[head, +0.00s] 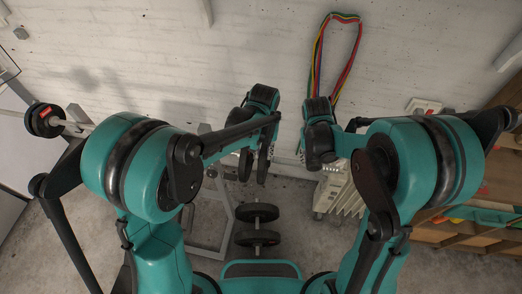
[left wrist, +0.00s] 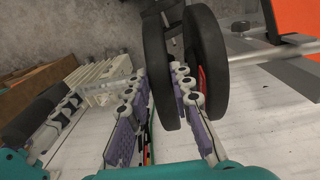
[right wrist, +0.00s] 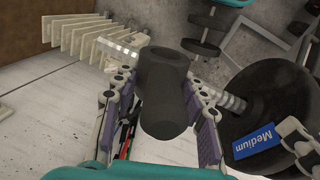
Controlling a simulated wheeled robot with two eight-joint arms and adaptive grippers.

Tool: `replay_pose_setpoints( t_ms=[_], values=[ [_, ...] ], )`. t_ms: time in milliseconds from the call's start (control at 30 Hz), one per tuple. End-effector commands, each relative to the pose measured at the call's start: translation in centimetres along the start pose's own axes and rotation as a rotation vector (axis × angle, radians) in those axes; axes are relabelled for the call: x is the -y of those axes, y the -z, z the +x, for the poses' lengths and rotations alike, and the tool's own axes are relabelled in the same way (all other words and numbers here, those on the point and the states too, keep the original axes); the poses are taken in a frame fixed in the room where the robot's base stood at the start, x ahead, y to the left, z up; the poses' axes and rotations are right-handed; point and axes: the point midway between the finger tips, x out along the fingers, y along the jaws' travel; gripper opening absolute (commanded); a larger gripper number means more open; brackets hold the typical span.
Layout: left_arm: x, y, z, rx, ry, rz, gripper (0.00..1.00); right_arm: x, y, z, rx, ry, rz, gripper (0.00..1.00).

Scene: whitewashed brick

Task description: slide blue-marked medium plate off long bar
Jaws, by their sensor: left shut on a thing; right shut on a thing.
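The blue-marked medium plate (right wrist: 270,105) is a black disc on the long bar; its blue "Medium" label faces the bar end in the right wrist view. It shows edge-on in the left wrist view (left wrist: 157,60), with another black plate (left wrist: 209,60) inboard of it. My left gripper (left wrist: 162,115) is shut on the medium plate's rim, one finger between the two plates. The threaded bar (right wrist: 233,102) runs from the plate towards my right gripper (right wrist: 160,115). That gripper is shut on a dark cylindrical piece (right wrist: 162,80) at the bar; in the head view my left gripper (head: 255,150) is beside it.
More plates (head: 42,120) sit on the bar's far left end. A dumbbell (head: 257,215) lies on the floor below. A white radiator (head: 345,195) stands by the wall at right, beneath coloured bands (head: 318,60). A wooden shelf (head: 455,232) is at far right.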

Motion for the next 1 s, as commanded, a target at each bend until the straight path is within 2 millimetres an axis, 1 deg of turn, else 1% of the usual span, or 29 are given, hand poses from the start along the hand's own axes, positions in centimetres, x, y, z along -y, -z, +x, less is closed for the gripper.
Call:
replay_pose_setpoints(
  t_ms=[900, 1000],
  values=[
    [-2.6, 0.1, -0.1, -0.001, 0.000, 0.002, 0.00, 0.0, 0.0, 0.2, 0.000, 0.000, 0.000, 0.02],
    [-2.6, 0.1, -0.1, -0.001, 0.000, 0.001, 0.00, 0.0, 0.0, 0.2, 0.000, 0.000, 0.000, 0.02]
  ],
)
